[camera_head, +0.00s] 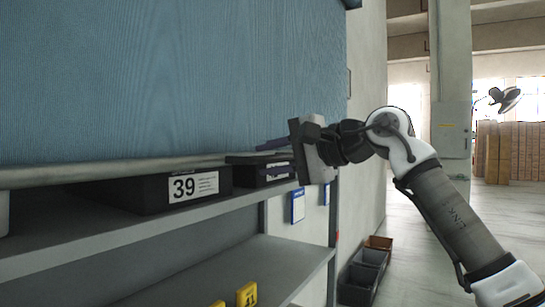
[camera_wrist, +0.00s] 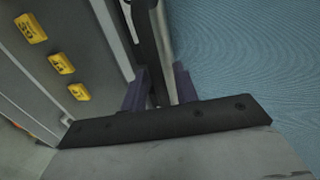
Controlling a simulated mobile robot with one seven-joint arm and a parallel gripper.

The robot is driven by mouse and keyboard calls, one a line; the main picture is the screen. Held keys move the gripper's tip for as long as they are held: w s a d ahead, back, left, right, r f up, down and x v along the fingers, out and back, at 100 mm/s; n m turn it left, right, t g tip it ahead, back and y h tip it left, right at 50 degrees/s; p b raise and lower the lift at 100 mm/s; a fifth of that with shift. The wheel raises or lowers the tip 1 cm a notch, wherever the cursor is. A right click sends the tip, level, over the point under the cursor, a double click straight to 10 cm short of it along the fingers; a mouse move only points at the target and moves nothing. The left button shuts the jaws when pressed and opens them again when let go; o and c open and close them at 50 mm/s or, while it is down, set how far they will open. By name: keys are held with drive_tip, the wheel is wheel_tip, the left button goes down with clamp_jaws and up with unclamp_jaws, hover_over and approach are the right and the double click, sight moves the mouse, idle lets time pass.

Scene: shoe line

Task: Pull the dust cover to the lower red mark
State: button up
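The dust cover (camera_head: 170,75) is a blue sheet hanging over the upper front of the shelf rack, with a pale bar (camera_head: 100,170) along its bottom edge. The cover also shows at the right of the wrist view (camera_wrist: 245,50). My gripper (camera_head: 268,160) is at the right end of the bar, with its dark purple fingers apart. In the wrist view the fingers (camera_wrist: 160,88) stand on either side of the bar's line, with a gap; I cannot tell whether they touch it. I cannot clearly make out a red mark.
Below the bar, a dark box labelled 39 (camera_head: 150,191) and another dark box (camera_head: 262,172) stand on a grey shelf (camera_head: 110,234). Yellow number tags (camera_head: 246,294) are on a lower level. Bins (camera_head: 362,276) stand on the floor right of the rack. Open floor lies further right.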

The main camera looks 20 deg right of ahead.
clamp_jaws()
